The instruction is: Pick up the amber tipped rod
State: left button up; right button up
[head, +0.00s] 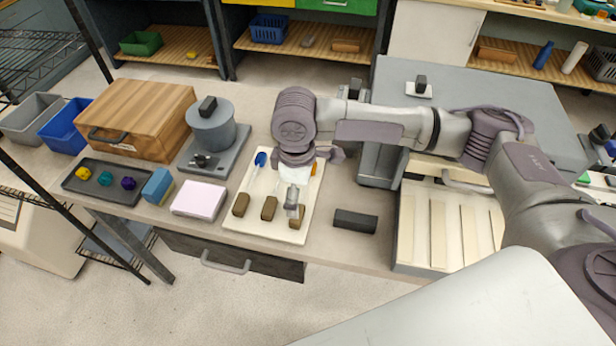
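A white board (240,229) lies on the bench with thin rods and brown blocks on it. An orange-amber tip (313,169) shows near its upper right, just beside my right arm's wrist; most of that rod is hidden. A blue-tipped rod (260,159) lies to the left, angled down toward the brown blocks. My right gripper (291,208) points down over the board's right part, close to the rightmost brown block. It is small and seen from above, so whether its fingers are open or closed is unclear. My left gripper is not in view.
A pink-white pad (199,199), a blue block (158,186) and a dark tray (108,184) with coloured pieces lie left. A grey device (212,130) and wooden box (140,115) stand behind. A dark block (355,221) lies right of the board, beside an open drawer (450,228).

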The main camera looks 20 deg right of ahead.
aim_at(304, 193)
jog(key=shift+w+f, duration=0.2)
jog(key=shift+f, duration=0.4)
jog(key=shift+w+f, duration=0.2)
jog(key=shift+f, duration=0.35)
jog(key=shift+s+f+p, duration=0.15)
jog(key=shift+f+p, duration=0.15)
jog(key=shift+f, duration=0.3)
jog(key=shift+s+f+p, duration=0.15)
jog(key=shift+f+p, duration=0.15)
jog(key=shift+f, duration=0.25)
notch_tip(304, 193, down, 2)
jog(key=shift+s+f, duration=0.1)
jog(key=shift+f, duration=0.45)
jog(key=c, duration=0.6)
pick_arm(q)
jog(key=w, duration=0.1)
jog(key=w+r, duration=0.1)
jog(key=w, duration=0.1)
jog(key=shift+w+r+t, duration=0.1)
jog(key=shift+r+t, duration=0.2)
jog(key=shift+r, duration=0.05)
pick_arm(e)
jog(key=shift+s, duration=0.15)
jog(key=c, duration=0.7)
